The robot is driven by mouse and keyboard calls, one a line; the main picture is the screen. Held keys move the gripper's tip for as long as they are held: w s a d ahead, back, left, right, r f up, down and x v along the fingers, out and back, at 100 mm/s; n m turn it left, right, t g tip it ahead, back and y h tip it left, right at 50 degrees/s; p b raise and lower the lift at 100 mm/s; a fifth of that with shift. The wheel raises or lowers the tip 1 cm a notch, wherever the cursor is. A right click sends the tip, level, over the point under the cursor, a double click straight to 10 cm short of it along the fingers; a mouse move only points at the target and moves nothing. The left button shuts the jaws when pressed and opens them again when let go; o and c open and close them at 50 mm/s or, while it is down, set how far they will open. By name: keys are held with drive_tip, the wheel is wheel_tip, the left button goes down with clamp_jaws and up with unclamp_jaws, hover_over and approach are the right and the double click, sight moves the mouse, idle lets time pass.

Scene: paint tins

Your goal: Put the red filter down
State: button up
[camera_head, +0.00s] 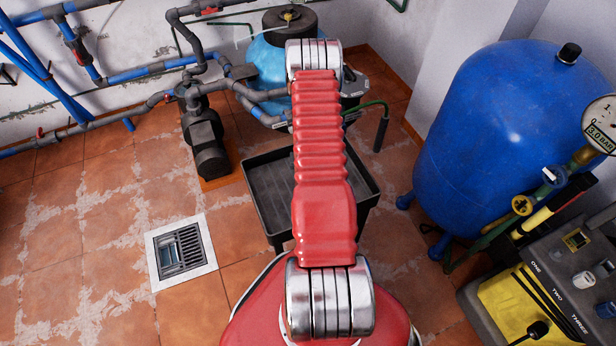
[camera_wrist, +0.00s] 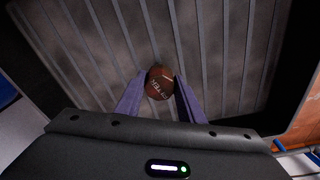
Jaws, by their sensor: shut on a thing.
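The red filter (camera_wrist: 158,82) shows in the wrist view as a small round brownish-red end with pale lettering. My gripper (camera_wrist: 160,88) is shut on it, with one purple finger on each side. Behind it is the ribbed floor of a dark tray (camera_wrist: 215,45). I cannot tell whether the filter touches that floor or hangs above it. In the head view the black tray (camera_head: 268,195) stands in the middle, partly hidden by my red arm. My gripper and the filter are hidden behind the arm there.
A big blue tank (camera_head: 490,140) with a gauge stands at the right. A floor drain (camera_head: 180,252) lies to the left. The tiled floor at the left is mostly clear.

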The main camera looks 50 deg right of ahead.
drive_tip(key=shift+f, duration=0.1)
drive_tip(key=o, duration=1.2)
drive_tip(key=shift+c, duration=0.2)
wheel_tip(320, 180, up, 12)
drive_tip(key=a, duration=0.1)
drive_tip(key=shift+s, duration=0.45)
drive_tip(key=shift+a, duration=0.1)
